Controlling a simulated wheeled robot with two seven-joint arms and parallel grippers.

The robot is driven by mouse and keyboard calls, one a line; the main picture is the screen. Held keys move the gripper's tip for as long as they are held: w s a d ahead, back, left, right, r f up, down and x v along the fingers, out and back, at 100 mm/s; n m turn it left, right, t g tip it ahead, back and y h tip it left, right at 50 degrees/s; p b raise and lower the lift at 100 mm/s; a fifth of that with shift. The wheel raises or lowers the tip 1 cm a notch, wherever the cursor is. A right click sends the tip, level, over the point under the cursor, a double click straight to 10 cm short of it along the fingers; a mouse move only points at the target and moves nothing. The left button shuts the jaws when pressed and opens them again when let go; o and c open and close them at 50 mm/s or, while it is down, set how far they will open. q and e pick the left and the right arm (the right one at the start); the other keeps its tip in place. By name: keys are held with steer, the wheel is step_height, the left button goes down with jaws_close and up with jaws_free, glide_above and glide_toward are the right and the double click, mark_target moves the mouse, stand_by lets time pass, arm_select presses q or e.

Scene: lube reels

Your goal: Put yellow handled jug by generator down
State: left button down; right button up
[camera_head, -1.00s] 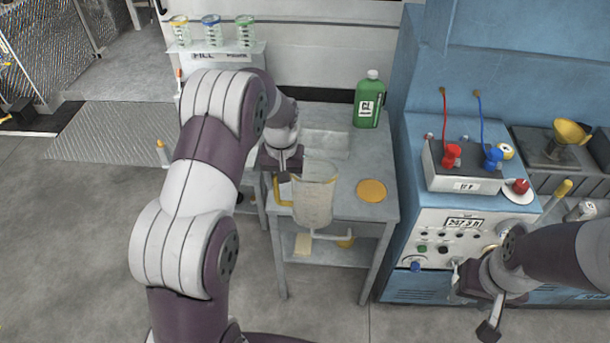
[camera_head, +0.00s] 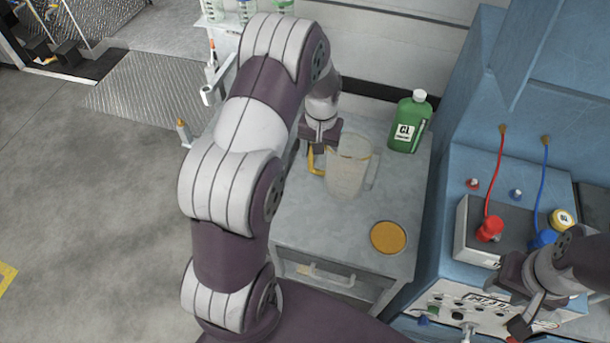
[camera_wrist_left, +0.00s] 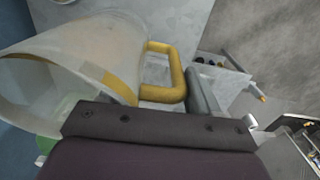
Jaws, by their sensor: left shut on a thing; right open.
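The clear jug (camera_head: 346,172) with a yellow handle (camera_head: 317,160) is upright over the grey table, between the green bottle and the orange disc. I cannot tell whether its base touches the tabletop. My left gripper (camera_head: 318,147) is shut on the handle at the jug's left side. In the left wrist view the jug (camera_wrist_left: 65,60) fills the upper left, and its yellow handle (camera_wrist_left: 178,75) is beside a grey finger. The blue generator (camera_head: 455,215) stands right of the table. My right gripper (camera_head: 518,305) is open and empty in front of the generator's panel.
On the grey table (camera_head: 315,222) are a green bottle (camera_head: 410,122) at the back right and an orange disc (camera_head: 388,237) at the front right. The tabletop left of the disc is clear. Red (camera_head: 489,229) and blue (camera_head: 543,239) clamps sit on the generator.

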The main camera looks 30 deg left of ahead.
arm_select(q)
steer(key=s+a+f+p, duration=0.3)
steer(key=s+a+f, duration=0.2)
steer(key=f, duration=0.3)
steer(key=shift+s+a+f+p, duration=0.2)
steer(key=shift+a+f+p, duration=0.1)
steer(key=shift+a, duration=0.45)
steer(key=c, duration=0.5)
jaws_free()
steer(key=shift+c, duration=0.2)
steer(key=o, duration=0.3)
steer(key=shift+d+r, duration=0.1)
arm_select(e)
steer(key=r, duration=0.2)
steer(key=s+r, duration=0.1)
steer(key=r, duration=0.1)
steer(key=shift+a+r, duration=0.1)
steer(key=shift+r, duration=0.25)
arm_select(q)
steer(key=shift+s, duration=0.1)
